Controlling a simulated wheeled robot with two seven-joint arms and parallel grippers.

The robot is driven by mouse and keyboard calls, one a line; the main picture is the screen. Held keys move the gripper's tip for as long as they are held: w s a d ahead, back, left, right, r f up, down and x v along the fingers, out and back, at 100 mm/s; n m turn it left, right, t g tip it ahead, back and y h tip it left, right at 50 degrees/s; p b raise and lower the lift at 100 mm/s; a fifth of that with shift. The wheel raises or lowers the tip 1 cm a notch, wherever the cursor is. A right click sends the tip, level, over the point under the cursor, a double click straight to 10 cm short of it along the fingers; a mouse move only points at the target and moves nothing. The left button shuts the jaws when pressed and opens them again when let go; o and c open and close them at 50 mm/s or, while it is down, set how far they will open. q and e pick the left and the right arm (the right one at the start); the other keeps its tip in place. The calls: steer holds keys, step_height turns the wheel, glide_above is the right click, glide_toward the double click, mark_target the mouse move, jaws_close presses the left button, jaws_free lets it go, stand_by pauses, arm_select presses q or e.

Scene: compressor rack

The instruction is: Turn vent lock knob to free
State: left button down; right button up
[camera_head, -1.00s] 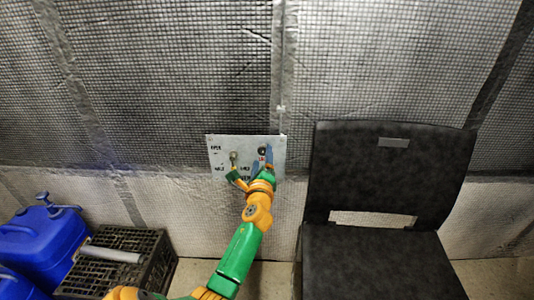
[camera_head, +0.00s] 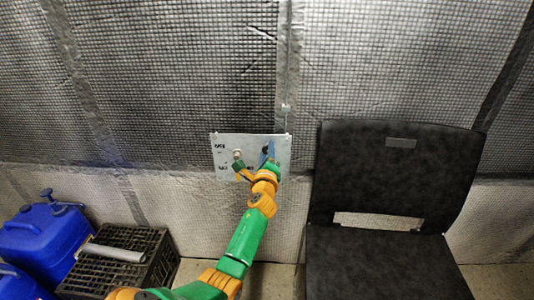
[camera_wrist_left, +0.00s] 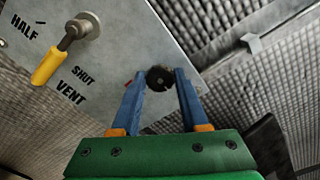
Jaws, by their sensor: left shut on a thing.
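A grey metal panel (camera_head: 226,140) is fixed to the quilted wall; it also fills the upper left of the left wrist view (camera_wrist_left: 125,45). A round black knob (camera_wrist_left: 160,78) stands out of the panel, and I take it for the vent lock knob. My left gripper (camera_wrist_left: 163,84) has its two blue fingers on either side of this knob and is shut on it. In the head view the gripper (camera_head: 267,156) covers most of the knob. My right gripper is in neither view.
A valve lever with a yellow handle (camera_wrist_left: 48,66) sits on the panel left of the knob, beside the words HALF, SHUT and VENT. A black chair (camera_head: 395,180) stands right of my arm. A black crate (camera_head: 120,262) and blue jugs (camera_head: 45,235) stand at lower left.

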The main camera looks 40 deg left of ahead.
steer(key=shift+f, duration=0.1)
arm_select(q)
steer(key=n+b, duration=0.3)
steer(key=n, duration=1.4)
steer(key=shift+n, duration=0.3)
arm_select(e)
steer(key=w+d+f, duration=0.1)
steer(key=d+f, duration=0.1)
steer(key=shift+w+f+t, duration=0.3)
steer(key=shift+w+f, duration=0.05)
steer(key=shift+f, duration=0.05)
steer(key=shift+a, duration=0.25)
arm_select(q)
steer(key=shift+c, duration=2.1)
jaws_free()
